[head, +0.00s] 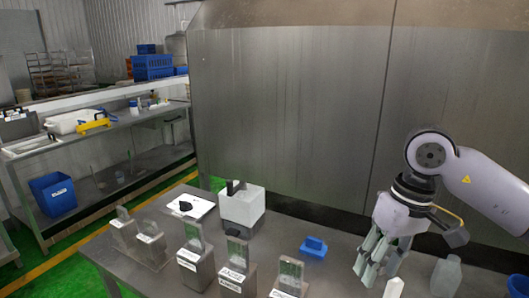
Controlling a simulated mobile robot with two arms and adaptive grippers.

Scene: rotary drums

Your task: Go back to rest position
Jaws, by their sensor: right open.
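My right gripper (374,266) hangs over the right part of the metal table (335,240), its fingers pointing down. It is open, and I see nothing held between its fingers. My right arm comes in from the right edge. My left gripper does not show.
Several labelled metal holders (196,262) stand along the table's front. A white box (242,206) and a blue object (313,246) are behind them. A translucent bottle (446,275) and a white piece (393,288) are close to my right gripper. A large metal wall (290,110) rises behind the table.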

